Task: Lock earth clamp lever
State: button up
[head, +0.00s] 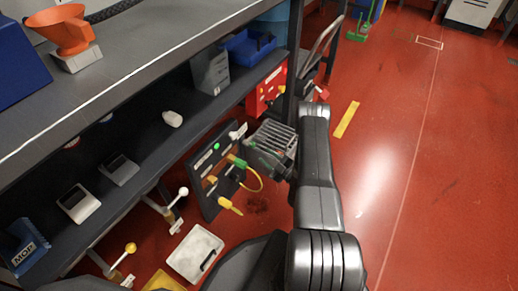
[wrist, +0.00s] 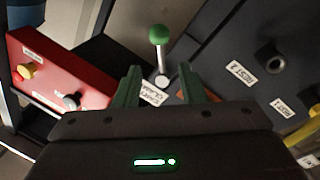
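The earth clamp lever (wrist: 160,55) is a silver rod with a green ball knob, pointing up in the wrist view. Its foot is beside a partly hidden label reading "EARTH CLAMP" (wrist: 152,96). My gripper (wrist: 160,74) has two green fingers spread apart, one on each side of the lever's lower end, with nothing visibly held. The fingertips appear apart from the rod; the exact depth cannot be told.
A red box (wrist: 60,72) with knobs is left of the lever. A dark plate with "REST 2" (wrist: 239,73) and a round socket (wrist: 269,58) is right. A yellow cable (head: 256,181) loops under my gripper. The shelf bench (head: 140,80) is left; red floor is open right.

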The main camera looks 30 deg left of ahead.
jog(key=p+v, duration=0.1)
jog(key=v, duration=0.5)
jog(key=shift+d, duration=0.15)
